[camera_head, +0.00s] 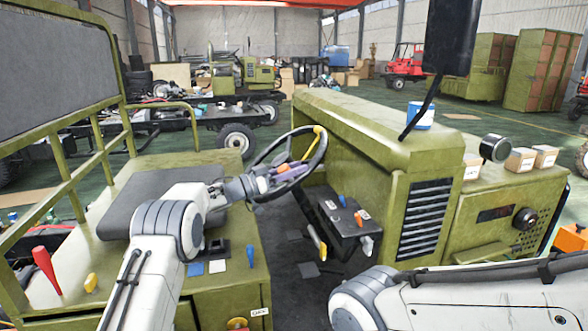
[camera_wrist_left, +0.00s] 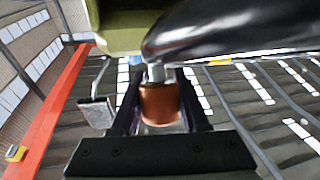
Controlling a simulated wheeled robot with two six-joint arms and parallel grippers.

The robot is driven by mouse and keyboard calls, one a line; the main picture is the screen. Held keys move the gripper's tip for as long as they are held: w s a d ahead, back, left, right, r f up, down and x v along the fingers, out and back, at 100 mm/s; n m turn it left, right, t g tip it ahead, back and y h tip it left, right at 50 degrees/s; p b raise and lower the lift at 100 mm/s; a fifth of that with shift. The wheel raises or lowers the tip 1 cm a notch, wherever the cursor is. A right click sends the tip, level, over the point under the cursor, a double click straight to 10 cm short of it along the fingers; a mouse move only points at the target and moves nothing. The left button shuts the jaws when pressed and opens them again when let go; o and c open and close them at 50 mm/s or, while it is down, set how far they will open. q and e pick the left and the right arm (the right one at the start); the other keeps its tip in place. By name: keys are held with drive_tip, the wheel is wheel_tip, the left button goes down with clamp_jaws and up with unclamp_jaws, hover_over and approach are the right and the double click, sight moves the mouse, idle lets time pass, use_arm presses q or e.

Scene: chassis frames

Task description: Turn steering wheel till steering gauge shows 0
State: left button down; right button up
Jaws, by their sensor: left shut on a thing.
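My left gripper (camera_head: 262,186) is at the lower left part of the wheel. In the left wrist view, its dark fingers are shut on a copper-brown knob (camera_wrist_left: 160,104). The knob is joined by a metal stem to the black wheel rim (camera_wrist_left: 215,32). A small dark display (camera_head: 495,213) is set in the green panel at right; I cannot read it or tell if it is the steering gauge. My right gripper is outside the view.
The grey seat (camera_head: 150,195) is beneath my left arm. The green hood (camera_head: 375,130) rises beyond, with a blue and white can (camera_head: 420,115) and small boxes (camera_head: 520,159) on the vehicle's right side.

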use_arm(q)
drive_tip(key=shift+c, duration=2.1)
unclamp_jaws()
drive_tip(key=b+v, duration=0.4)
drive_tip(key=v, duration=0.6)
drive_tip(key=shift+s+a+b, duration=0.15)
drive_tip(key=shift+a+b, duration=0.1)
drive_tip(key=shift+b, duration=0.05)
